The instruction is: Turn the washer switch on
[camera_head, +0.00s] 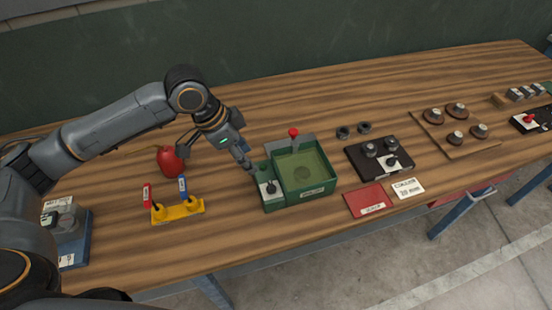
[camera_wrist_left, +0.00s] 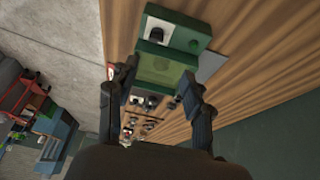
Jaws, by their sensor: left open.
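The washer is a green open-topped box (camera_head: 305,172) near the middle of the table. Its switch, a black knob on a pale plate (camera_head: 270,187), is on the box's left side. In the left wrist view the green box (camera_wrist_left: 165,62) lies between and beyond my fingers, with the black-knobbed switch (camera_wrist_left: 156,34) at its upper left. My left gripper (camera_head: 243,160) is open and empty, just left of the box and above the table near the switch. It also shows in the left wrist view (camera_wrist_left: 160,78) with fingers spread. My right gripper is out of view.
A red-knobbed lever (camera_head: 293,132) rises behind the box. A yellow stand (camera_head: 178,211) with red and blue tagged handles and a red rounded object (camera_head: 171,160) are left. A black knob panel (camera_head: 380,157) and red card (camera_head: 368,200) lie right.

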